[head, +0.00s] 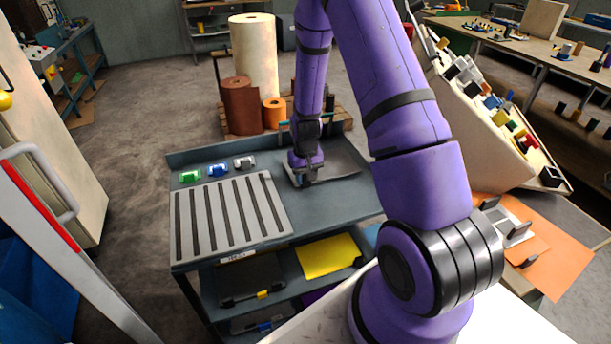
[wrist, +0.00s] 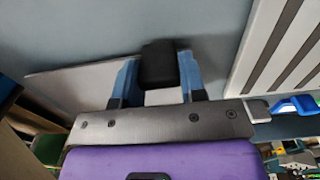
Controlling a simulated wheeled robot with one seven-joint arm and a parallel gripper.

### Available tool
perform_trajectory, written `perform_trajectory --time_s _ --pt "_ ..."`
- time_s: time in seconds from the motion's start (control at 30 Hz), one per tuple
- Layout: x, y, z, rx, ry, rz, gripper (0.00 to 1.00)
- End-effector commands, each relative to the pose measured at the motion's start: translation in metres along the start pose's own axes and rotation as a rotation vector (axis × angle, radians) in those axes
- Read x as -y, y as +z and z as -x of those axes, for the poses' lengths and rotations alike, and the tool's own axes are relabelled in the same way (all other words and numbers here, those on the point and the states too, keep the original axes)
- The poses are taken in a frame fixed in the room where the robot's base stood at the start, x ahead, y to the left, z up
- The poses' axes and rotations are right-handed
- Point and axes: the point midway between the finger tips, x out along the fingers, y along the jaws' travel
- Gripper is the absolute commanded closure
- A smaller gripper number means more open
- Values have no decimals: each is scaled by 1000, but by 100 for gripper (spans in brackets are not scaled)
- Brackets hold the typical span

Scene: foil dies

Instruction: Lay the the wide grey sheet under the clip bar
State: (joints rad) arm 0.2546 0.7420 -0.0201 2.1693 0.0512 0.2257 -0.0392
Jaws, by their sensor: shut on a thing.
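The wide grey sheet (head: 342,163) is at the right end of the cart's top. It also shows in the wrist view (wrist: 75,88), partly hidden by my gripper. My gripper (head: 303,181) points down at the sheet's near left side. In the wrist view my gripper's blue fingers (wrist: 158,80) stand on either side of a black block (wrist: 158,62) at the sheet's edge and are shut on it. I cannot tell whether the sheet is lifted off the cart. A pale plate with dark clips (head: 512,228), possibly the clip bar, lies on the orange surface at right.
A slotted grey rack (head: 228,217) fills the cart's left top, with green, blue and grey clips (head: 217,170) behind it. A yellow sheet (head: 327,255) and a dark sheet (head: 250,277) lie on the shelf below. Rolls (head: 254,60) stand behind; a slanted board (head: 478,125) rises at right.

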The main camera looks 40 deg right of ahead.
Motion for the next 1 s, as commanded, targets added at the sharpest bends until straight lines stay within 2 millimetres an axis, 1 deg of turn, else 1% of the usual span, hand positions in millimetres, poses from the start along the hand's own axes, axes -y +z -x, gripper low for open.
perform_trajectory --time_s 0.57,0.6,0.67,0.7,0.73,1.0 --pt "0 0 -10 0 0 0 91" --pt "0 0 -10 -1 0 0 57" --pt "0 0 -10 -1 0 0 44" --pt "0 0 -10 -1 0 0 34" --pt "0 0 -10 -1 0 0 32" --pt "0 0 -9 0 0 0 32"
